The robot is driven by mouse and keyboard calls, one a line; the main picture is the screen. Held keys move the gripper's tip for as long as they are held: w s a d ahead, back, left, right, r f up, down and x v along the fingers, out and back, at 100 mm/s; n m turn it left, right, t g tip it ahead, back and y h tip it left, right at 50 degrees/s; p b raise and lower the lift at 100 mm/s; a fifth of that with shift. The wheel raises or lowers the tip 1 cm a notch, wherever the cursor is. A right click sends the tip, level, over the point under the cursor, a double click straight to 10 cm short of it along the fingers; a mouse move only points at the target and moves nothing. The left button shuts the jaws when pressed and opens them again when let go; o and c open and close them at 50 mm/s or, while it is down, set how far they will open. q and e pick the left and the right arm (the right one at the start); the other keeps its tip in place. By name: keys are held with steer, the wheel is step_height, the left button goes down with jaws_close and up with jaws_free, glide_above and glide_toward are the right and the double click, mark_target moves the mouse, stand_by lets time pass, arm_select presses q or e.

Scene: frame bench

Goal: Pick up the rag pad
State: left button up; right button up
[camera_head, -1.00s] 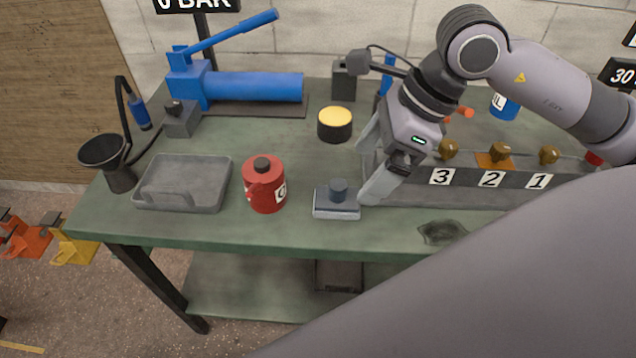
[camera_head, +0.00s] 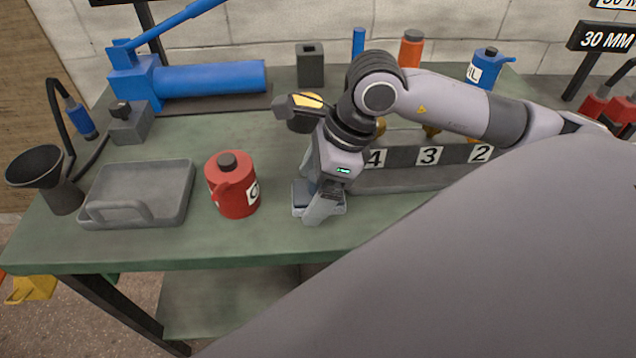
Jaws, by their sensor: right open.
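The rag pad appears to be the small block with a pale base and blue-grey top (camera_head: 299,203), on the green bench near its front edge. My right gripper (camera_head: 313,190) is down at it, pointing downward. Its fingers are open, the near one in front of the block and the other behind. The pad's knob and much of its top are hidden by the gripper. I cannot tell whether the fingers touch it. My left gripper is not in view.
A red can (camera_head: 233,188) stands just left of the pad, and a grey tray (camera_head: 178,206) lies farther left. A numbered rack (camera_head: 400,160) is close on the right. A yellow-topped black tin (camera_head: 303,120) stands behind. The bench front (camera_head: 240,240) is clear.

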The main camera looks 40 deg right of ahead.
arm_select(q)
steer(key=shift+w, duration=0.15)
arm_select(e)
steer(key=c, duration=1.2)
arm_select(q)
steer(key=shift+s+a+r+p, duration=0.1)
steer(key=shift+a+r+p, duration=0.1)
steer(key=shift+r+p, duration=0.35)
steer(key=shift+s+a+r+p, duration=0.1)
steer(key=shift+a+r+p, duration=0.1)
steer(key=shift+p, duration=0.65)
arm_select(e)
steer(key=shift+r, duration=9.95)
steer(key=o, duration=0.5)
steer(key=c, duration=0.3)
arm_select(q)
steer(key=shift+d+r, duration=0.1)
arm_select(e)
steer(key=shift+f, duration=0.1)
